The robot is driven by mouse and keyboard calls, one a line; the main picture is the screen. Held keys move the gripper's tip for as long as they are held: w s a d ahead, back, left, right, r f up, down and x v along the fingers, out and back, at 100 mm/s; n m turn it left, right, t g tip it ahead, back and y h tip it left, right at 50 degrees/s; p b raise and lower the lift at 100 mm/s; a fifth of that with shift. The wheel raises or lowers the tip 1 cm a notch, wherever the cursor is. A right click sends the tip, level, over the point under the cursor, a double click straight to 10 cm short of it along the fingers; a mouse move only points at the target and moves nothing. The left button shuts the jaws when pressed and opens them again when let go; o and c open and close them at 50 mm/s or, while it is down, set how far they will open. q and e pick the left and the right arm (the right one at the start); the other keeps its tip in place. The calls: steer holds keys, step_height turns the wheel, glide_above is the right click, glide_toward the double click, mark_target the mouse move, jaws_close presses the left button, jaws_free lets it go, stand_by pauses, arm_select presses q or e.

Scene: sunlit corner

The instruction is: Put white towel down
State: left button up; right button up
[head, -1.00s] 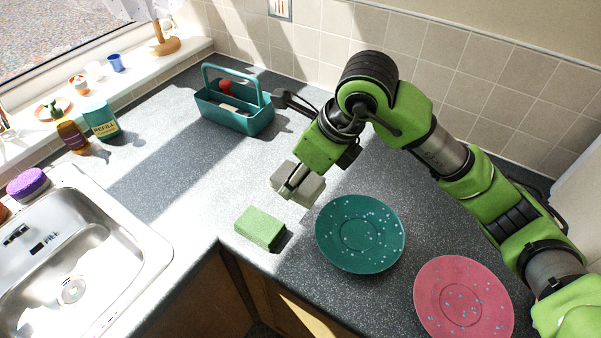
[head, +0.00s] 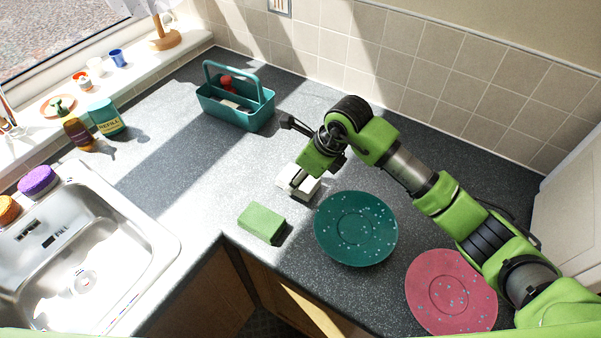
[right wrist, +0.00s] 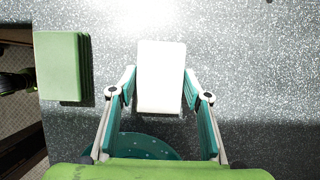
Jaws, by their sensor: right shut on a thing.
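The white towel (right wrist: 161,80) is a small folded block between the fingers of my right gripper (right wrist: 160,84) in the right wrist view. The gripper is shut on it. In the head view my right gripper (head: 299,182) points down at the grey counter, with the towel (head: 309,188) partly hidden by the fingers. The towel looks at or very near the counter surface; I cannot tell for sure whether it touches. It is behind a green folded towel (head: 262,223) and to the left of the teal plate. My left gripper is not in view.
A teal speckled plate (head: 356,229) and a pink plate (head: 451,292) lie on the counter (head: 215,165). A teal caddy (head: 236,107) stands at the back. A sink (head: 85,265) is at left, with bottles behind it. The green towel (right wrist: 62,66) is near the counter edge.

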steer(key=o, duration=0.6)
steer(key=shift+f, duration=0.15)
steer(key=o, duration=0.4)
steer(key=shift+r, duration=0.3)
steer(key=b+v, duration=0.2)
steer(key=v, duration=0.9)
steer(key=shift+s+d+r+b, duration=0.1)
steer(key=shift+r+b, duration=0.3)
steer(key=shift+f, duration=0.1)
